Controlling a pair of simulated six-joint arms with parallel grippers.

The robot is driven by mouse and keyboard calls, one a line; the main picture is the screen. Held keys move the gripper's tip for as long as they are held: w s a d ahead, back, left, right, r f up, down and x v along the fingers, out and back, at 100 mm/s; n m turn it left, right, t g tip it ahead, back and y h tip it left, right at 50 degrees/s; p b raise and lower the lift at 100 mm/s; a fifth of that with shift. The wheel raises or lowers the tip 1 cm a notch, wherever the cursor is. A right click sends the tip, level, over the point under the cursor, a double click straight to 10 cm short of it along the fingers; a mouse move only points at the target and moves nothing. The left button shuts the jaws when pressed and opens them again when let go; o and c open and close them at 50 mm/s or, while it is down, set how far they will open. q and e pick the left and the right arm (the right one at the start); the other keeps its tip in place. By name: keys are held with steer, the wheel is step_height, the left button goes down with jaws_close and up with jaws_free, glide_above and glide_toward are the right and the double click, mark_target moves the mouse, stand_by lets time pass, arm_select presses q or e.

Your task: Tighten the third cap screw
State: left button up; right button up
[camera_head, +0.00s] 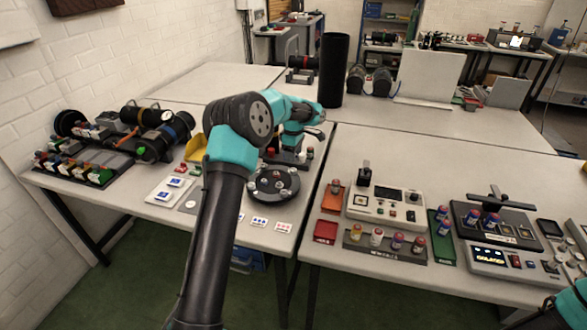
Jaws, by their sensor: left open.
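A round black flange plate (274,184) lies near the front edge of the left table, with several small light and reddish screw-like pieces spaced around its top. Which of them is the third cap screw cannot be told. My left arm arches over the table, its elbow left of the plate. My left gripper (313,133) is open, beyond and to the right of the plate and apart from it. Its fingertips are small and partly hidden by my wrist. Of my right arm only a teal part shows in the lower right corner; its gripper is out of view.
A tall black cylinder (334,70) stands behind my left wrist. Dark cylinders and a rack of coloured pieces (75,168) fill the left side. A control box (385,206), a jar rack (385,243) and a red tray (326,231) crowd the right table.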

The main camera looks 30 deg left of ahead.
mark_target(293, 169)
arm_select(q)
step_height(293, 169, down, 7)
steer(key=shift+f, duration=0.1)
stand_by(0.4)
steer(key=c, duration=0.9)
